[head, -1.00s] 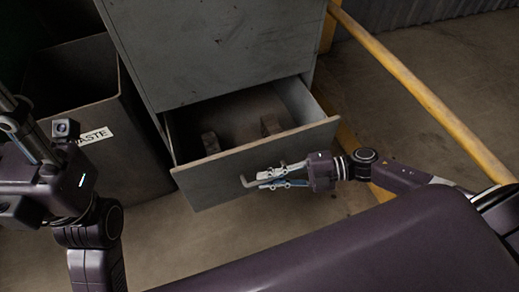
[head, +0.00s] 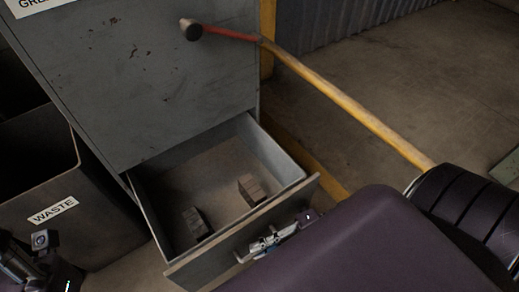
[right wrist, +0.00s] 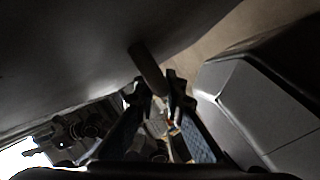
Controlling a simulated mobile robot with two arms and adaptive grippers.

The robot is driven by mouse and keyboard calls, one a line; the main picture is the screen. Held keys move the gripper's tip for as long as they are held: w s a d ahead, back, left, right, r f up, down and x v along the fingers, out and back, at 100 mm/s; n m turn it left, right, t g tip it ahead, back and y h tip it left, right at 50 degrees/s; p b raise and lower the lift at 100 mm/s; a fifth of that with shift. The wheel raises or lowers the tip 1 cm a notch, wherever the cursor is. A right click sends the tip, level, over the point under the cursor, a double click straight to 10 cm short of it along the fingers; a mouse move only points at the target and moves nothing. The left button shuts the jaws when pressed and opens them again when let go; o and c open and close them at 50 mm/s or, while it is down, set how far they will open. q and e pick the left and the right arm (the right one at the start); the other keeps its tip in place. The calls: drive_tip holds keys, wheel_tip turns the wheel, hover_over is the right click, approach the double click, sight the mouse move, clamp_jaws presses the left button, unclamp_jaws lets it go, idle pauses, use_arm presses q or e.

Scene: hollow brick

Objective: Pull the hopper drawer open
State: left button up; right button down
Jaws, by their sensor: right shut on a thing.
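The grey hopper drawer (head: 215,170) stands pulled out from the bottom of the grey cabinet (head: 150,75) in the head view. Two dark blocks, one at the left (head: 195,222) and one at the right (head: 251,189), lie inside it. My right gripper (head: 262,244) is at the drawer's front panel, shut on its bar handle (head: 241,258). In the right wrist view, the fingers (right wrist: 160,97) close around the dark handle bar (right wrist: 147,66). My left arm shows at the lower left of the head view; its fingertips cannot be made out.
A dark waste bin (head: 60,185) with a white label stands left of the drawer. A yellow rail (head: 345,105) runs along the right side. A red rod with a dark round end (head: 190,30) shows before the cabinet. Open floor lies right of the rail.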

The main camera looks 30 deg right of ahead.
drive_tip(key=shift+d, duration=0.1)
drive_tip(key=c, duration=2.3)
unclamp_jaws()
drive_tip(key=v, duration=1.2)
